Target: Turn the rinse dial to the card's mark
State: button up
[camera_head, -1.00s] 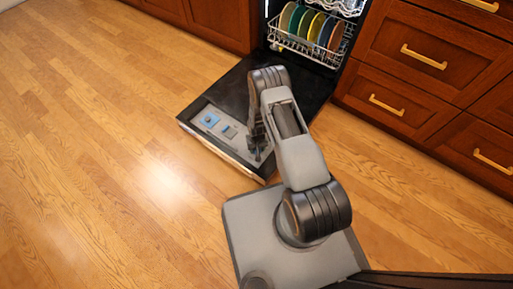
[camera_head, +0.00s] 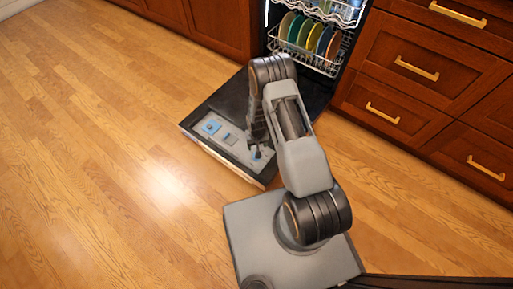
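The dishwasher door (camera_head: 222,104) lies open and flat. A grey panel (camera_head: 240,150) is set along its front part. On the panel sit a blue square piece (camera_head: 211,127) at the left and a small grey-framed piece (camera_head: 231,138) right of it. A small dark and bluish knob-like part (camera_head: 257,153) shows at the panel's right end; it may be the rinse dial. The card and its mark cannot be made out for sure. My gripper (camera_head: 256,146) points down over the panel's right end, at or just above that part. Its fingers are too small and dark to read.
The lower rack (camera_head: 330,66) with several coloured plates stands inside the dishwasher behind the door. Wooden drawers with brass handles (camera_head: 416,69) are at the right. The wooden floor (camera_head: 110,170) left of the door is clear.

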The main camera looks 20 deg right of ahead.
jog(key=shift+r+p, duration=0.5)
jog(key=shift+r, duration=1.4)
